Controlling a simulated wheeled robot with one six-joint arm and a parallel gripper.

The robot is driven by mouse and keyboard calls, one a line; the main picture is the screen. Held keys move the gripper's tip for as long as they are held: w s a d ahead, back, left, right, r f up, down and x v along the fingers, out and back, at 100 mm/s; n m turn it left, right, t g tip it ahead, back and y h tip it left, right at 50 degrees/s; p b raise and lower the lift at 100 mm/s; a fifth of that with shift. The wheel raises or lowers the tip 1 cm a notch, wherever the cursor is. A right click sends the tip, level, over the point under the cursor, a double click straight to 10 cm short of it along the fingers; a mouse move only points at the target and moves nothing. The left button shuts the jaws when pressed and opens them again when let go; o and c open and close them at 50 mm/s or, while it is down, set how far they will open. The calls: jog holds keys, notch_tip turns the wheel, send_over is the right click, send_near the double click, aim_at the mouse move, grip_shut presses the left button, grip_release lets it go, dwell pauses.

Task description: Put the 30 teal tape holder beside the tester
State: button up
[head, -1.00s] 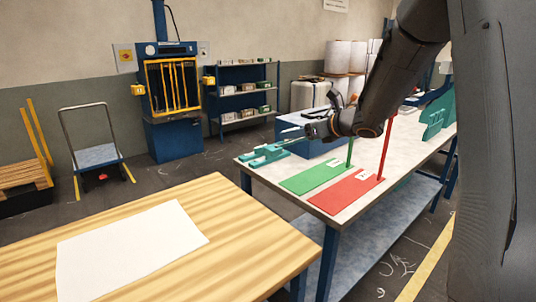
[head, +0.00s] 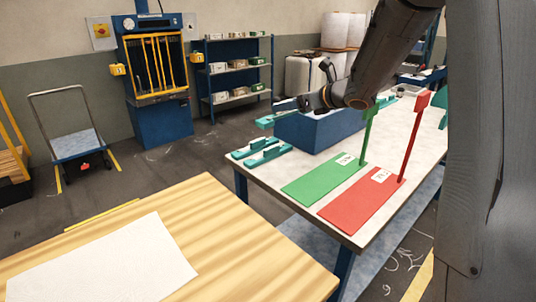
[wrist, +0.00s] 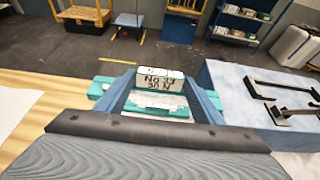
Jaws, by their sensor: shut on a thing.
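My gripper (head: 285,108) is shut on a teal tape holder (head: 266,122), held above the far left end of the white table. In the wrist view the holder lies between my two blue-grey jaws. Its pale label (wrist: 160,80) faces that camera and seems to read "30 N" on its lower line. More teal holders (head: 262,155) lie on the table below, close together; their labels cannot be read. A large blue box (head: 315,132) stands beside them, with black brackets (wrist: 283,105) on top. I cannot tell whether this box is the tester.
A green mat (head: 318,180) and a red mat (head: 358,205), each with an upright post and a card, lie on the white table (head: 345,235). A wooden table (head: 215,235) with a white sheet (head: 115,262) stands in front. A blue caged machine and shelves stand behind.

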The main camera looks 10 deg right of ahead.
jog(key=shift+w+f+b, duration=0.3)
jog(key=shift+f, duration=0.05)
jog(key=shift+s+f, duration=0.1)
jog(key=shift+s, duration=0.1)
jog(key=w+f+b, duration=0.1)
jog(key=f+b, duration=0.1)
jog(key=f, duration=0.4)
jog(key=f+b, duration=0.3)
jog(key=f, duration=0.3)
jog(key=w+f+b, duration=0.1)
jog(key=f+b, duration=0.2)
jog(key=f, duration=0.4)
jog(key=shift+w+f, duration=0.1)
jog(key=shift+w, duration=0.2)
jog(key=o, duration=1.2)
jog(key=b+v, duration=0.1)
jog(key=v, duration=1.1)
jog(key=shift+b, duration=0.35)
